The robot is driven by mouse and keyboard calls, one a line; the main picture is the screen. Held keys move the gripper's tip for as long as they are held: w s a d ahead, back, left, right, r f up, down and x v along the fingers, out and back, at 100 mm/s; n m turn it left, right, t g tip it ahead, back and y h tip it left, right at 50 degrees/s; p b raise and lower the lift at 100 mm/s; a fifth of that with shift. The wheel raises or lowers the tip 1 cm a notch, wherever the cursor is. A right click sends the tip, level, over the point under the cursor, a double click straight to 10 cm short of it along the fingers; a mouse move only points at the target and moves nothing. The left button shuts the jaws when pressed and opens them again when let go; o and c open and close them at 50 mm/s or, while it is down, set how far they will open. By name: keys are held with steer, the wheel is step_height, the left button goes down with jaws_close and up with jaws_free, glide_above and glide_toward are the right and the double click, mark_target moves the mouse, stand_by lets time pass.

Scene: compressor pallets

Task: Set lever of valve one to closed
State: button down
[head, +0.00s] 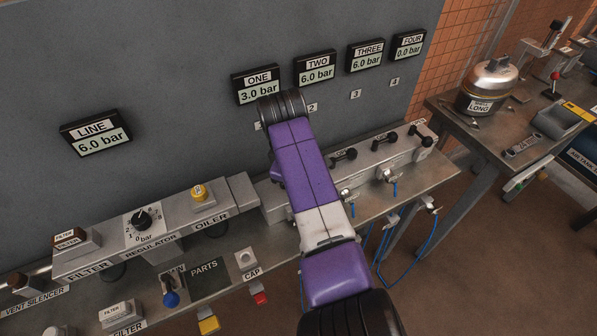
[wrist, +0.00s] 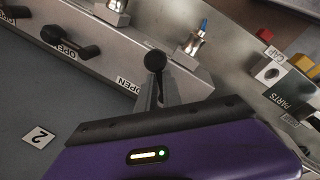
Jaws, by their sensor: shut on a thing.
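The lever of valve one (wrist: 155,63) shows its round black knob in the wrist view, on the angled grey valve panel. An OPEN label (wrist: 128,86) is beside it. My gripper (wrist: 158,97) reaches up to this lever from below in the picture and is shut on it; the purple gripper body hides part of the fingers and the lever's lower part. In the head view my purple arm covers valve one and the gripper. The display ONE (head: 257,85) reads 3.0 bar.
Neighbouring black levers (wrist: 72,42) stand left in the wrist view, with OPEN labels. The head view shows displays TWO (head: 316,69) and THREE (head: 367,56) at 6.0 bar, FOUR (head: 409,45) at 0.0. The oiler (head: 211,205) and regulator (head: 148,228) are left of my arm.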

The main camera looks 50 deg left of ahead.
steer(key=m, duration=0.1)
steer(key=s+m+p, duration=0.1)
steer(key=m, duration=0.1)
steer(key=shift+s+r+m+h, duration=0.1)
steer(key=shift+m+h, duration=0.2)
steer(key=shift+h, duration=0.1)
steer(key=shift+s+a+m+h, duration=0.1)
steer(key=shift+s+m+h, duration=0.15)
steer(key=shift+m, duration=0.85)
steer(key=shift+s+m+h, duration=0.15)
steer(key=shift+s+m, duration=0.2)
steer(key=shift+m, duration=0.75)
steer(key=c, duration=1.5)
jaws_free()
step_height(320, 180, up, 8)
steer(key=s+b, duration=0.1)
steer(key=shift+s+a+f, duration=0.2)
steer(key=shift+s+f, duration=0.05)
steer(key=shift+s, duration=0.05)
